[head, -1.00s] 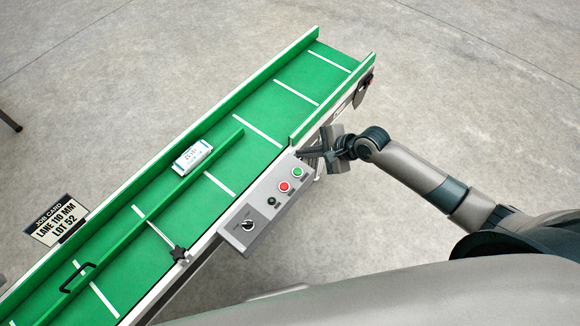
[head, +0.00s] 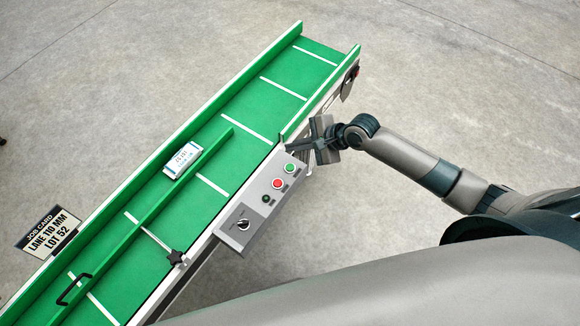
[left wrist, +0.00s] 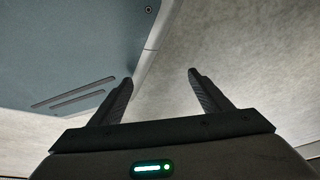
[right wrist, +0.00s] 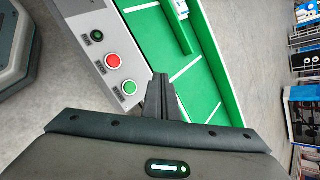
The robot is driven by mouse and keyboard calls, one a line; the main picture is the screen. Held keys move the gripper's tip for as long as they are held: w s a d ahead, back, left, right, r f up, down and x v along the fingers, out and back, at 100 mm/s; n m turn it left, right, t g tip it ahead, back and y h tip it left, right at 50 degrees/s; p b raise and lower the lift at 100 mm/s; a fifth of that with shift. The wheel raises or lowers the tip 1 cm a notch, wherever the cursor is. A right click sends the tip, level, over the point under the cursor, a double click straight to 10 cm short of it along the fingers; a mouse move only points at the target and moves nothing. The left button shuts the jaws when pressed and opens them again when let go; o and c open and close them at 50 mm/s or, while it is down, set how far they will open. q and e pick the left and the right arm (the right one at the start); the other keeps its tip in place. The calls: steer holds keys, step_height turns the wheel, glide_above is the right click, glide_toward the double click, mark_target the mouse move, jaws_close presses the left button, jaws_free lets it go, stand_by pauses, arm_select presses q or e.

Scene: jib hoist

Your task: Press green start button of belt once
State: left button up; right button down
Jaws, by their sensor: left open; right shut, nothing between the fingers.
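The green start button (head: 289,168) is at the upper right end of the grey control box (head: 234,231) on the belt's near side. It also shows in the right wrist view (right wrist: 130,87), just left of the fingertips. My right gripper (head: 288,147) is shut and empty, its tips beside the box's upper end near the green button; I cannot tell whether they touch anything. The belt (head: 233,108) is green with white cross lines. My left gripper (left wrist: 160,82) is open and empty in the left wrist view, and is not seen in the head view.
A red button (head: 277,183), a small dark button (head: 265,199) and a rotary knob (head: 243,224) share the box. A white carton (head: 183,160) lies on the belt against the green guide rail (head: 152,212). A job card (head: 48,232) stands at the far side. Bare floor surrounds the belt.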

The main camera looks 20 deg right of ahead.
mark_target(294, 168)
step_height(294, 168, down, 3)
steer(key=b, duration=0.4)
steer(key=shift+f+b, duration=0.3)
steer(key=shift+b, duration=0.1)
arm_select(q)
steer(key=w+d+r+t, duration=0.2)
steer(key=w+d, duration=0.1)
steer(key=w, duration=0.7)
arm_select(e)
steer(key=shift+f+b, duration=0.3)
steer(key=shift+b, duration=0.15)
steer(key=shift+f+b, duration=0.8)
steer(key=shift+b, duration=0.4)
steer(key=shift+f, duration=0.2)
arm_select(q)
steer(key=shift+s+a+f+g+b, duration=0.15)
steer(key=shift+s+a+f+g, duration=0.55)
steer(key=shift+a, duration=0.2)
steer(key=shift+s+a+f+g+b, duration=0.15)
steer(key=shift+s+a+f+g, duration=0.4)
steer(key=shift+s+a, duration=0.3)
arm_select(e)
steer(key=shift+f, duration=1.1)
arm_select(q)
steer(key=shift+r, duration=0.1)
steer(key=shift+r, duration=0.25)
arm_select(e)
steer(key=shift+f, duration=0.2)
